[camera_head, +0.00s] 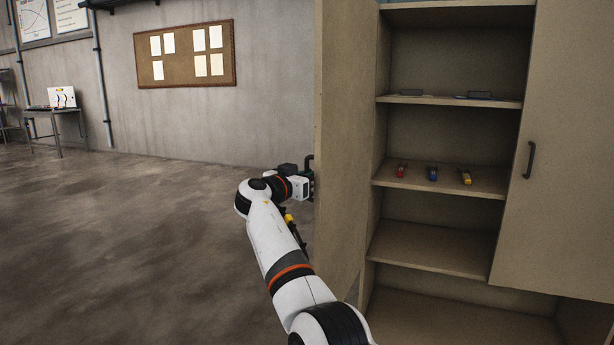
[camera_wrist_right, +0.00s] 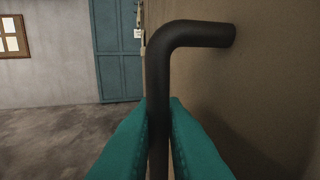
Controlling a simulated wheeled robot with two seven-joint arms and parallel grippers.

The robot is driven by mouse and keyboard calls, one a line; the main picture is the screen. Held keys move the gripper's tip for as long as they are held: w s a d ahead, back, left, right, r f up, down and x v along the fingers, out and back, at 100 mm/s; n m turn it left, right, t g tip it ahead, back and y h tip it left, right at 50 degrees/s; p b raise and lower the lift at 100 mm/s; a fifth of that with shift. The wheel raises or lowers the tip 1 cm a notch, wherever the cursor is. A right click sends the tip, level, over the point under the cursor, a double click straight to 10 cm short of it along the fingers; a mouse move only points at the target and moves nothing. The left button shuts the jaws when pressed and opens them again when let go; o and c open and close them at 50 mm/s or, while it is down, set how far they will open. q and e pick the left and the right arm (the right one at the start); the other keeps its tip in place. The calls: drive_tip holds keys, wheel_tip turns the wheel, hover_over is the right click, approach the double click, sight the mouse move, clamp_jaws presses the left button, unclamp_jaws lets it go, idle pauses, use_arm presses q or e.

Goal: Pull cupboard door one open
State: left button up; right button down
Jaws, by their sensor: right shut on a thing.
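The cupboard door (camera_head: 347,140) on the left stands swung open, about edge-on to the head camera. Its dark bar handle (camera_head: 309,163) shows at the door's left edge. In the right wrist view the black handle (camera_wrist_right: 190,35) runs down between the teal fingers of my right gripper (camera_wrist_right: 158,125), which is shut on it. In the head view my right gripper (camera_head: 309,184) is at the door's outer face, partly hidden by the door edge. My left gripper is not in view.
The open cupboard has shelves (camera_head: 440,180) holding small red (camera_head: 402,170), blue (camera_head: 432,173) and yellow (camera_head: 466,177) items. The right-hand door (camera_head: 560,130) is closed. Clear concrete floor (camera_head: 110,240) lies to the left. A corkboard (camera_head: 185,55) hangs on the far wall.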

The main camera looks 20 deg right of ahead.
drive_tip(key=shift+a+f, duration=0.15)
drive_tip(key=shift+f, duration=0.15)
drive_tip(key=c, duration=1.8)
unclamp_jaws()
drive_tip(key=shift+c, duration=0.2)
drive_tip(key=shift+a+r, duration=0.1)
drive_tip(key=shift+r, duration=0.05)
drive_tip(key=v, duration=1.2)
